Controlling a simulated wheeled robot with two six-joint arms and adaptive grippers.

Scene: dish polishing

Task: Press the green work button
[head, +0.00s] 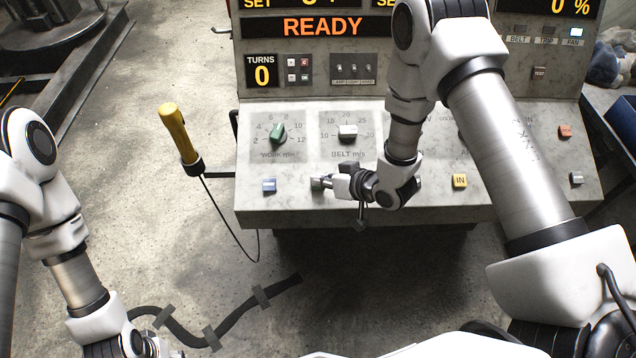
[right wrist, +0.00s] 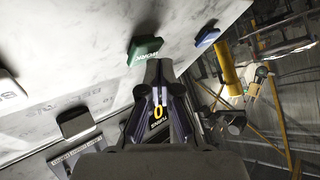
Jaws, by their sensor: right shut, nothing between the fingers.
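The green work button (head: 316,184) sits on the sloped lower part of the control console, partly covered by my right gripper.
A blue button (head: 269,185) is left of the green one, and a yellow IN button (head: 459,181) is to the right. A green knob (head: 277,132) and a white knob (head: 347,132) sit above. A yellow handle (head: 178,132) with a cable stands off the console's left side.

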